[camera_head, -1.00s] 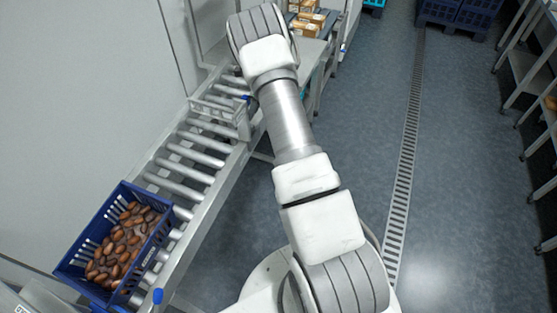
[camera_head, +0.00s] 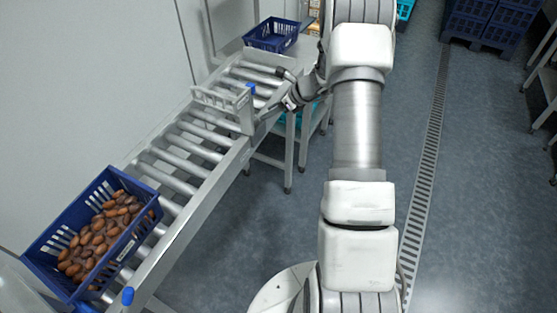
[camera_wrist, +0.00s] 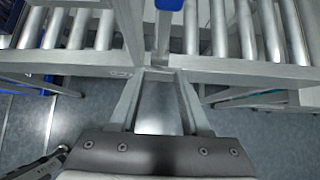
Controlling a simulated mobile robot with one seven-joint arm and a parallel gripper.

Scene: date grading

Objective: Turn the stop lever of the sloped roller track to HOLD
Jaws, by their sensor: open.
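The sloped roller track (camera_head: 190,215) runs from lower left to upper centre in the head view. A metal gate frame (camera_head: 222,98) stands across its rollers. The stop lever (camera_head: 251,88), with a blue knob, rises at the gate's right end beside the track's side rail. In the wrist view the lever (camera_wrist: 163,28) shows at the top centre, its knob cut off by the edge. My gripper (camera_head: 264,117) is at the outer side of the rail, close to the lever. In the wrist view its fingers (camera_wrist: 155,78) are apart with nothing between them, short of the lever.
A blue crate of brown dates (camera_head: 30,250) sits on the near end of the track. Another blue knob (camera_head: 128,296) stands near it. An empty blue crate (camera_head: 272,36) is at the far end.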

